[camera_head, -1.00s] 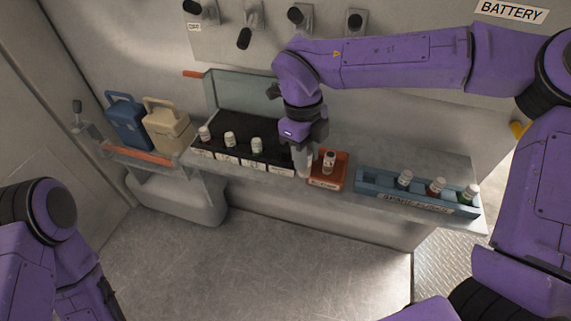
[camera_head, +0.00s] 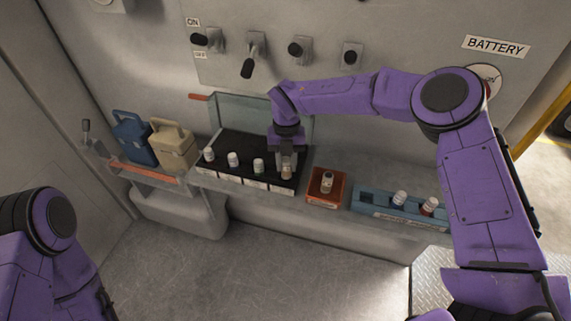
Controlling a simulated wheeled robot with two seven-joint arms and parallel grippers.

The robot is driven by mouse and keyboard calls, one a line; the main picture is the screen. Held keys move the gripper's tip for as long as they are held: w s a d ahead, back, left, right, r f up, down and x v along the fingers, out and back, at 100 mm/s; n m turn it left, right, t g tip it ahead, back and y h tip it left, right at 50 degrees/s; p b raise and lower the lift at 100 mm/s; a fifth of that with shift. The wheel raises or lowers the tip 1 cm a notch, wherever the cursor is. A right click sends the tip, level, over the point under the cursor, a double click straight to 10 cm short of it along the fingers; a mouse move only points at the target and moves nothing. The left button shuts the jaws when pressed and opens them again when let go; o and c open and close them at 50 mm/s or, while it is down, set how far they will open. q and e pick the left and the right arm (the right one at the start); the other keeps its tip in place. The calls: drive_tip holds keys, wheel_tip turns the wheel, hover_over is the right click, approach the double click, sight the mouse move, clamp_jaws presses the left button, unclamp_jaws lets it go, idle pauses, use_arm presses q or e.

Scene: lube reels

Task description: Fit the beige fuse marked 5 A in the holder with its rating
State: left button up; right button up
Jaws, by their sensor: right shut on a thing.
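My right gripper (camera_head: 286,166) points down over the right end of the black fuse box (camera_head: 228,146). It is shut on a small beige fuse (camera_head: 286,173), whose lower part shows below the fingers at the box's rightmost labelled holder. I cannot tell whether the fuse is seated or just above the holder. The box's lid stands open behind. Several pale fuses (camera_head: 233,159) stand upright in the other holders, each above a white label too small to read. My left arm shows at the lower left, but its gripper is out of view.
An orange-red tray (camera_head: 324,202) holding one fuse (camera_head: 327,181) stands right of the box. Further right, a blue rack (camera_head: 376,207) holds fuses, partly hidden by my right arm. Blue (camera_head: 133,137) and beige (camera_head: 173,146) cases stand at left. Wall switches are above.

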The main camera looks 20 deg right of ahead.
sight(286, 170)
drive_tip(key=shift+w+f, duration=0.3)
wheel_tip(286, 170, down, 3)
drive_tip(key=shift+w+f+p, duration=0.15)
drive_tip(key=shift+f+p, duration=0.05)
drive_tip(key=shift+p, duration=0.3)
drive_tip(key=shift+f+b, duration=0.35)
drive_tip(key=o, duration=1)
drive_tip(key=shift+o, duration=0.2)
drive_tip(key=shift+r, duration=0.1)
wheel_tip(286, 170, up, 8)
drive_tip(key=p, duration=0.4)
drive_tip(key=shift+w+d+p, duration=0.2)
drive_tip(key=shift+w+p, duration=0.1)
drive_tip(key=shift+w, duration=0.15)
